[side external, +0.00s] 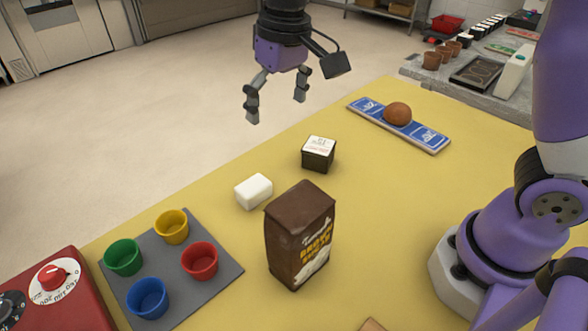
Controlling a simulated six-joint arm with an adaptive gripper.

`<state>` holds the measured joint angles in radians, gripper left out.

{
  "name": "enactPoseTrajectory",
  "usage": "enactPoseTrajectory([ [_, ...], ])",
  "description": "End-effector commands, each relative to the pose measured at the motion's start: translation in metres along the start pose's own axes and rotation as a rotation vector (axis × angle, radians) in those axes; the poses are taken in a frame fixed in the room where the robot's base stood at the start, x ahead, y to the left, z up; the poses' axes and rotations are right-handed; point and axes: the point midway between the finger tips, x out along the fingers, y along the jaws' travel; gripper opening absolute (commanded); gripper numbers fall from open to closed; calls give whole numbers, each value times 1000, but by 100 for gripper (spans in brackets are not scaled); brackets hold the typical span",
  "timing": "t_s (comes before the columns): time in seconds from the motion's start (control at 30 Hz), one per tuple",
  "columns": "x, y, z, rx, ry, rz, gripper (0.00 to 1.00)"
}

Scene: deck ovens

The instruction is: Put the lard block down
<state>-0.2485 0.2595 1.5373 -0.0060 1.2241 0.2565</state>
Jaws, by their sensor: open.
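The lard block (254,191) is most likely the small white block lying on the yellow table, left of the middle. My gripper (277,107) hangs above the far edge of the table at the top middle. Its two fingers are spread wide with nothing between them. It is apart from the white block, higher up and farther back. A small dark box with a white printed top (318,153) stands right of the white block.
A brown sugar bag (300,240) stands in front of the white block. A grey mat (217,270) carries green, yellow, red and blue cups at left. A blue board (435,140) holds a round brown bun (397,113).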

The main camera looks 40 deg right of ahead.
Motion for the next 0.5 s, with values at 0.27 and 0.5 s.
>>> enactPoseTrajectory([
  [0.27, -39, 65, 87, 1, 245, -3, 100],
  [0.5, -25, 86, 134, -8, 360, 25, 100],
])
